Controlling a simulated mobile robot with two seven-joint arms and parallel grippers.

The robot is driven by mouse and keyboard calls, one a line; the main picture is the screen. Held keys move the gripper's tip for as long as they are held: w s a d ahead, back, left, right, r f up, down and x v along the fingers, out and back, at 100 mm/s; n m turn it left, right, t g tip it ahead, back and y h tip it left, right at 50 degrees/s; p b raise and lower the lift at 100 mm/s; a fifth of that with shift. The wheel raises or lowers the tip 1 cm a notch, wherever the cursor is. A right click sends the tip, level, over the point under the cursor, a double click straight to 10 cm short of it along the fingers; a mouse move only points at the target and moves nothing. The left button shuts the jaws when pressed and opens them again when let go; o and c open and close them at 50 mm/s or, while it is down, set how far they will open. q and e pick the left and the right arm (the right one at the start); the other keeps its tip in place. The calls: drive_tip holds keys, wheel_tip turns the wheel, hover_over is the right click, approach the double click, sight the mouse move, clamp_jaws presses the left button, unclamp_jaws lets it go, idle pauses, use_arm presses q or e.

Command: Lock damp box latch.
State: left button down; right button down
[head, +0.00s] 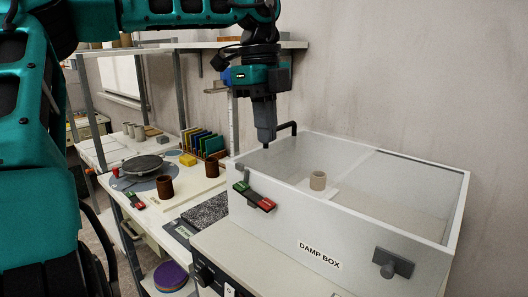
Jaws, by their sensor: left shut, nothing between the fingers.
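The white damp box (283,225), labelled "DAMP BOX" on its front, stands at the right with a clear cover over its top. A dark grey plate with a round knob (392,263) is on the front wall at the right. A lever with red and green parts (255,196) is at the box's left end. I cannot tell for certain which of these is the latch. My left gripper (265,142) points down, shut and empty, near the box's back left corner, beside a black bent handle (287,129). My right gripper is out of view.
To the left, a worktable holds a turntable (143,164), brown cups (165,187), a rack of coloured cards (206,143) and another red and green piece (135,200). A shelf (180,44) runs above it. A wall stands close behind the box.

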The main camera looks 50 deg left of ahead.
use_arm(q)
drive_tip(key=r, duration=0.2)
drive_tip(key=shift+d+r, duration=0.3)
drive_tip(key=shift+f, duration=0.1)
idle(0.4)
